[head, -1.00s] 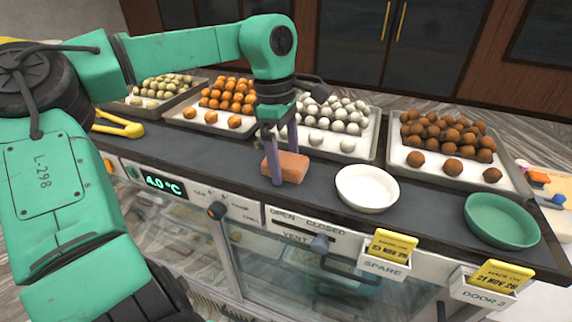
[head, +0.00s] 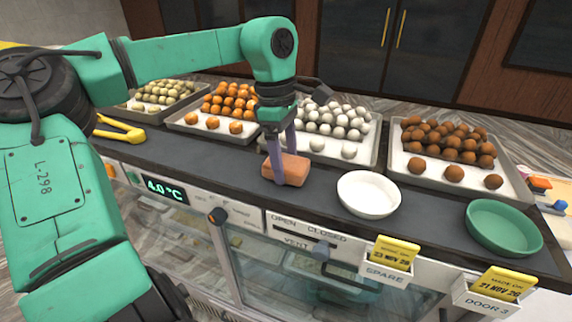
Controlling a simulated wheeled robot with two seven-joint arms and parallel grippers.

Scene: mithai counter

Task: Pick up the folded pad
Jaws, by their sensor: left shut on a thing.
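The folded pad (head: 291,170) is a small reddish-brown block on the dark counter top, left of the white bowl. My left gripper (head: 280,160) points down over it with its grey-purple fingers on either side, shut on the pad. One finger covers part of the pad's near left side. The pad appears at or very near the counter surface; I cannot tell whether it is clear of it. My right gripper is not in view.
Trays of orange (head: 228,97), white (head: 338,122) and brown sweets (head: 445,145) stand behind. A white bowl (head: 368,195) and a green bowl (head: 503,228) sit to the right. Yellow tongs (head: 122,130) lie left. Card holders (head: 387,272) line the front edge.

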